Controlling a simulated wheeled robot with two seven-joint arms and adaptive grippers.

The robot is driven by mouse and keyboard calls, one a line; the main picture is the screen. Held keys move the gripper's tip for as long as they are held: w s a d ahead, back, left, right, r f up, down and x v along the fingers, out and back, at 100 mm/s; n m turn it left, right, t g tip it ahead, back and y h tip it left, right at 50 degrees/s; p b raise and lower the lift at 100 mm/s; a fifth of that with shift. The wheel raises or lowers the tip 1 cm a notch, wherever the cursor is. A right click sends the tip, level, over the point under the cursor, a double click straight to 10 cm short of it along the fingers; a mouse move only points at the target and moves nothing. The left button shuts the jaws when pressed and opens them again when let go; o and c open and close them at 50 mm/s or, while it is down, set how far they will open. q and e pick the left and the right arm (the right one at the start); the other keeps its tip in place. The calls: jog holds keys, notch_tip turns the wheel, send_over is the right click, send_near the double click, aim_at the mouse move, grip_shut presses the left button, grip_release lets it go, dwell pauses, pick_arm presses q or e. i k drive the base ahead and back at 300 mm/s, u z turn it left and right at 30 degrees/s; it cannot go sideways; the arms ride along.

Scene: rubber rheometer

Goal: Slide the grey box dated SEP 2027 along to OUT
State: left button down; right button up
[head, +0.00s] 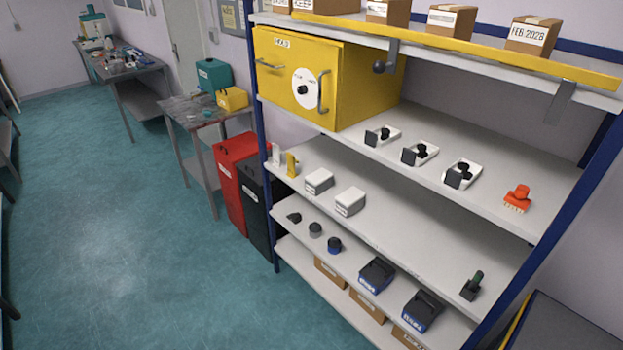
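Neither of my grippers is in view. No box with a readable SEP 2027 date shows, and no OUT marking can be read. A row of brown cartons stands on the top shelf (480,54), cut by the top edge of the view. The carton at the right end (530,37) reads FEB 2028. Another carton (450,20) and a third (388,12) have labels too small to read. Two small pale grey-white boxes, one on the left (319,181) and one on the right (350,201), sit on a middle shelf, their labels unreadable.
A yellow rail (470,50) runs along the top shelf's front. Red (235,175) and black bins stand left. Floor (120,220) is clear.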

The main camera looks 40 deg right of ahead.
aim_at(349, 201)
jog(key=i, duration=1.95)
